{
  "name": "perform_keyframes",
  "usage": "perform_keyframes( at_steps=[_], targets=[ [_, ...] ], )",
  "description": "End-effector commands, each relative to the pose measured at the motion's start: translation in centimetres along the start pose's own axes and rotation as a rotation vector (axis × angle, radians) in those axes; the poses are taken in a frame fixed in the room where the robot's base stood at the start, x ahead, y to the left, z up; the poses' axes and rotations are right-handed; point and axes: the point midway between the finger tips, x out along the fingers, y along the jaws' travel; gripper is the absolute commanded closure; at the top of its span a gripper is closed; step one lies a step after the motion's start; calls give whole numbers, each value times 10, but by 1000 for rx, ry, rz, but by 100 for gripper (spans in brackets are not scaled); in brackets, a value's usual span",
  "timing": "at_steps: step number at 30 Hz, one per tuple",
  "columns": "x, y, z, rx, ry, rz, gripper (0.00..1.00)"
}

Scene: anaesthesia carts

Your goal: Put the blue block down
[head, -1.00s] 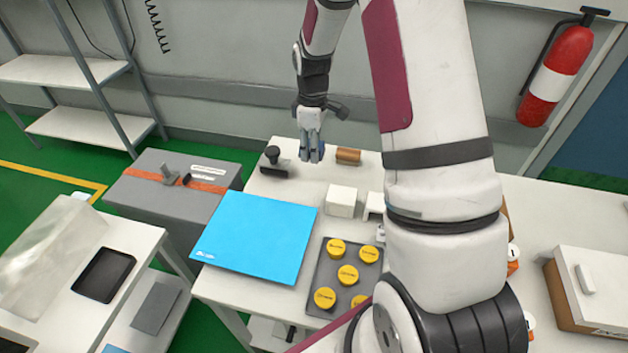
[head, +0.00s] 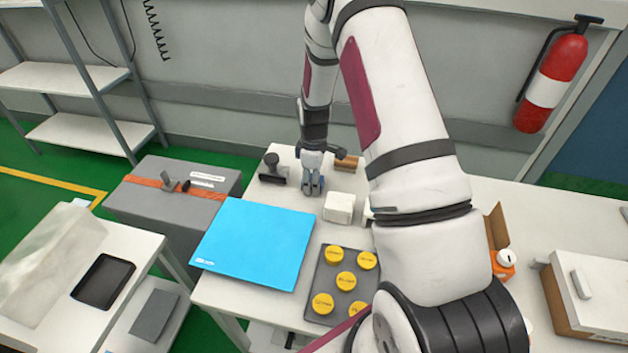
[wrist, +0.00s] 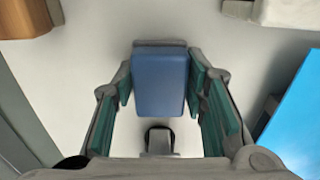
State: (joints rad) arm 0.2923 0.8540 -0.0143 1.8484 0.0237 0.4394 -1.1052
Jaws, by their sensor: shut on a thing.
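The blue block (wrist: 159,84) is between the green-padded fingers of my gripper (wrist: 163,92) in the wrist view. My gripper is shut on it, with white table surface showing around it. In the head view my gripper (head: 311,186) is low over the white table (head: 268,315), between a dark stamp-like object and a white box. The block is mostly hidden by the fingers there. I cannot tell whether the block touches the table.
The dark stamp-like object (head: 272,170) stands left of my gripper and the white box (head: 339,207) right of it. A brown block (head: 346,162) lies behind. A bright blue sheet (head: 252,244) and a grey tray of yellow-capped items (head: 327,256) lie in front.

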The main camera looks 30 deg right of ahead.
Motion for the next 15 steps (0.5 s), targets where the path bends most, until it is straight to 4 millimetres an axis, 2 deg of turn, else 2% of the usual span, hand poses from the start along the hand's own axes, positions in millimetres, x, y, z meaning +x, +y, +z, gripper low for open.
perform_keyframes(
  at_steps=[13, 14, 15],
  targets=[
    [10, 0, 0, 1, 0, -1, 91],
    [10, 0, 0, 1, 0, -1, 56],
    [10, -1, 0, 1, -1, -2, 47]
  ],
)
